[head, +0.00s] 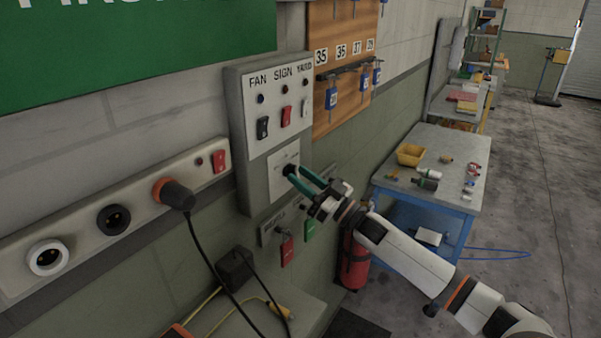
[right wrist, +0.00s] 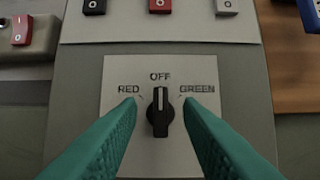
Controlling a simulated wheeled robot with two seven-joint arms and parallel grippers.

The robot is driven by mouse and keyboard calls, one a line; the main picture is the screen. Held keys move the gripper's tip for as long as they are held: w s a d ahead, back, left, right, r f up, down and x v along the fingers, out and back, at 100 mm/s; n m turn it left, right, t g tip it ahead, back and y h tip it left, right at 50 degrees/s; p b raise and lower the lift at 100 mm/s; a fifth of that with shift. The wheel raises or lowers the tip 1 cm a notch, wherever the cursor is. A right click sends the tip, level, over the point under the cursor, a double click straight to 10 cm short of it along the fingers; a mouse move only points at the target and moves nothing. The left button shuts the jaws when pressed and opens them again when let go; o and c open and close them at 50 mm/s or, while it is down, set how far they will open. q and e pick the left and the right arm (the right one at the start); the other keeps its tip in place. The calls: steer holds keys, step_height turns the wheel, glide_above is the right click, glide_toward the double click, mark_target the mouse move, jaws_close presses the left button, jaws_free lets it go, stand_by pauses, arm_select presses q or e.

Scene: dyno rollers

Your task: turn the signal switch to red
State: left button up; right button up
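The signal switch (right wrist: 160,112) is a black rotary knob on a light plate (right wrist: 118,72) marked RED on the left, OFF at the top and GREEN on the right. Its white line points up at OFF. In the head view the plate (head: 281,160) is on the lower part of the grey wall box. My right gripper (head: 297,178) is in front of the plate; it also shows in the right wrist view (right wrist: 160,130). Its teal fingers are open, one on each side of the knob, with gaps showing. It partly hides the knob in the head view. My left gripper is not in view.
Above the knob, the box has black (head: 263,127), red (head: 287,115) and white (head: 304,107) rocker switches. A socket strip (head: 85,225) with a plugged cable is at left. A key board (head: 340,70) hangs at right. A blue table (head: 455,150) stands right of my arm.

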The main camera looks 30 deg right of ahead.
steer(key=shift+w+a+r, duration=0.15)
steer(key=shift+w, duration=0.3)
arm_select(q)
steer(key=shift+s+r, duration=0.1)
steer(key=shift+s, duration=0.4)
arm_select(e)
jaws_close()
